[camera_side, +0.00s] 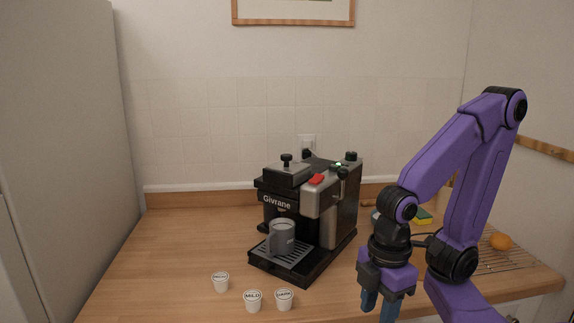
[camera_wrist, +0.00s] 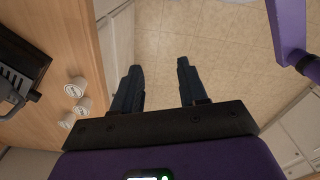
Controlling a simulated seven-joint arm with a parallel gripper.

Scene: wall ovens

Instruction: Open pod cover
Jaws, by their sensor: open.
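The coffee machine (camera_side: 325,210), black and silver and marked Givrane, stands on the wooden counter. Its pod cover (camera_side: 287,173) is a dark lid with a black knob on top at the machine's front left, and it looks shut. A grey mug (camera_side: 282,236) stands on the drip tray below it. My gripper (camera_side: 379,307) hangs pointing down, right of and in front of the machine, well apart from the cover. In the wrist view the two dark fingers (camera_wrist: 158,80) are spread with nothing between them, over the floor. There only the machine's drip tray and mug edge show at the left; the cover is out of view.
Three white pods, one marked MILD (camera_side: 253,300), one DARK (camera_side: 284,299) and one at the left (camera_side: 220,282), stand in front of the machine. A sponge (camera_side: 421,215) and an orange (camera_side: 501,241) lie at the right. The counter left of the machine is clear.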

